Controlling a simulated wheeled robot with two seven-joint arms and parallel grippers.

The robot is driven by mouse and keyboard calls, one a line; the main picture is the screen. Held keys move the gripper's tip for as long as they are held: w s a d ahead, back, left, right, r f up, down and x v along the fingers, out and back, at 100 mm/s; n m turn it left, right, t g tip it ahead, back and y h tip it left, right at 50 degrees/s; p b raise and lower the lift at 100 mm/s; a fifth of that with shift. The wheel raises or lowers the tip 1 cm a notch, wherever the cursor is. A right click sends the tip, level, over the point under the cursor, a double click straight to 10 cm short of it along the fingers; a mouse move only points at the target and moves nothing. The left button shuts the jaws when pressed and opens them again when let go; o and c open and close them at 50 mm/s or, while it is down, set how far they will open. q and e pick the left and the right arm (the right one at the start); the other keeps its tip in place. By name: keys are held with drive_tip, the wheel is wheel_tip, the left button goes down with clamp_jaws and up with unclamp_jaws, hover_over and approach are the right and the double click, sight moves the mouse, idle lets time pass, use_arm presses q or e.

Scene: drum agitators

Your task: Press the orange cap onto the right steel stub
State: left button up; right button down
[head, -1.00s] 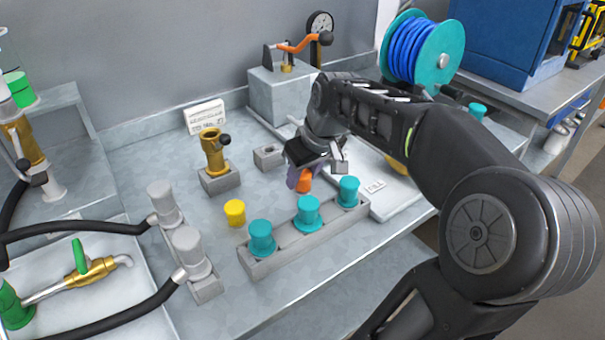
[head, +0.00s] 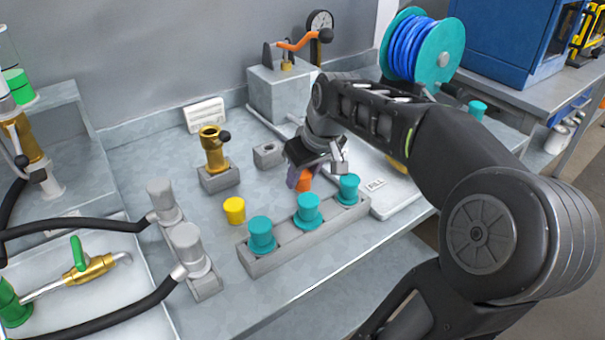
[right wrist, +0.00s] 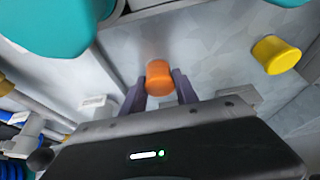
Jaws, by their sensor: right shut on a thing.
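The orange cap (head: 304,181) is held in my right gripper (head: 300,180), behind the row of teal caps. In the right wrist view the orange cap (right wrist: 158,78) sits between the two purple-grey fingers, which are shut on it. Its underside is not clear to see. Two upright grey cylinders that look like the steel stubs stand at the left of the bench, one farther back (head: 161,194) and one nearer and to the right (head: 188,243). The right gripper is well to the right of both. My left gripper is not in view.
Teal caps (head: 308,208) stand in a grey rack (head: 284,245) just in front of the gripper. A yellow cap (head: 234,210) stands alone on the bench. A brass fitting (head: 213,150) and a small grey block (head: 267,154) are behind. Black hoses (head: 85,225) run to the grey cylinders.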

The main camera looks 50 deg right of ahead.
drive_tip(key=c, duration=0.9)
unclamp_jaws()
drive_tip(key=shift+f, duration=0.2)
drive_tip(key=shift+o, duration=0.2)
drive_tip(key=shift+r, duration=0.1)
wheel_tip(320, 180, up, 4)
drive_tip(key=p, duration=0.3)
